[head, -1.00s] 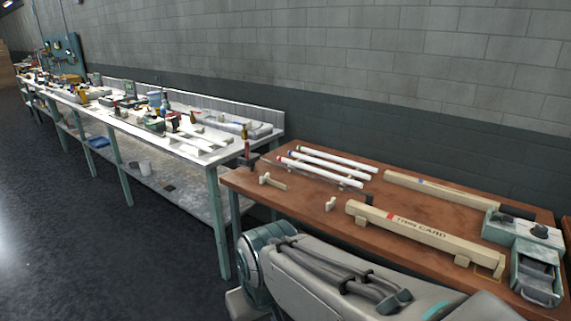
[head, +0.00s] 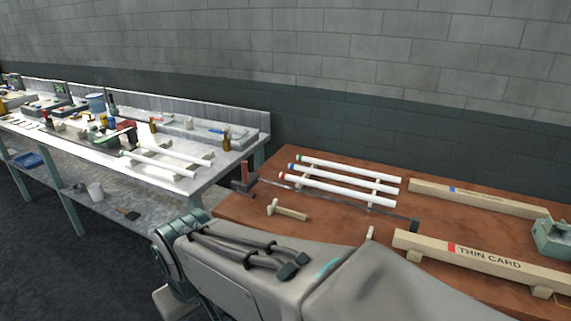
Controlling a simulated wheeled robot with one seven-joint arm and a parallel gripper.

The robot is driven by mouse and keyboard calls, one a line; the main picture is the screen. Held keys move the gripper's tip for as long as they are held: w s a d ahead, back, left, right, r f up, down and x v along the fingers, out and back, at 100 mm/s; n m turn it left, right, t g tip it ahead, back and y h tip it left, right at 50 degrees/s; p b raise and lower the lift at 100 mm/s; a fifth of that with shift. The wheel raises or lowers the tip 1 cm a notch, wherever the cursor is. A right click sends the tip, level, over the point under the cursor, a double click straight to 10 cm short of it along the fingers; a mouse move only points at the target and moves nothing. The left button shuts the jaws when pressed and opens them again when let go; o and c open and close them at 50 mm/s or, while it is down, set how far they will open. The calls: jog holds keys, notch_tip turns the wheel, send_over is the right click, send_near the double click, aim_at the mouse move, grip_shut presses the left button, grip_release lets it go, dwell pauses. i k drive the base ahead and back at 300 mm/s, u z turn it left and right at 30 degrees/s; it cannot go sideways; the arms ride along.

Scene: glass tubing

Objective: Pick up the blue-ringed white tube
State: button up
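The blue-ringed white tube (head: 345,179) lies on the brown table, with its blue end to the left. It is the middle one of three parallel white tubes resting on a low rack. The green-ringed tube (head: 350,168) lies behind it and the red-ringed tube (head: 335,190) in front of it. My grey arm crosses the foreground, nearer to me than the tubes. My gripper is out of the picture, so its state does not show.
A cluttered white bench (head: 215,180) stands at left.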

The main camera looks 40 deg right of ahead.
aim_at(387, 189)
jog(key=z, duration=0.55)
jog(key=i, duration=0.85)
jog(key=z, duration=1.35)
jog(key=i, duration=0.45)
jog(key=z, duration=0.45)
